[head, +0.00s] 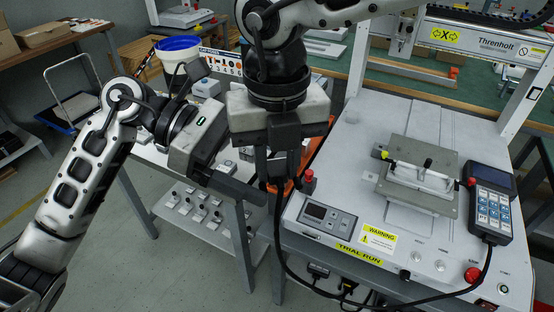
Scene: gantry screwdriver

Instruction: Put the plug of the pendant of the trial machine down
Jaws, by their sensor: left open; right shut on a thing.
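The pendant (490,201), a dark handset with a blue keypad, lies at the right of the trial machine (345,160). Its black cable (284,262) runs along the machine's front and rises at the left to my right gripper (276,180). My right gripper points down and is shut on the plug (264,186), a small dark piece mostly hidden by the fingers. It is held near the machine's left front corner. My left gripper (238,187) is open, with its dark fingers close to the left of the right one; whether they touch the cable cannot be told.
A clamp fixture (418,175) sits on the machine's top. A side table (152,154) with a lower shelf of small parts stands at left.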

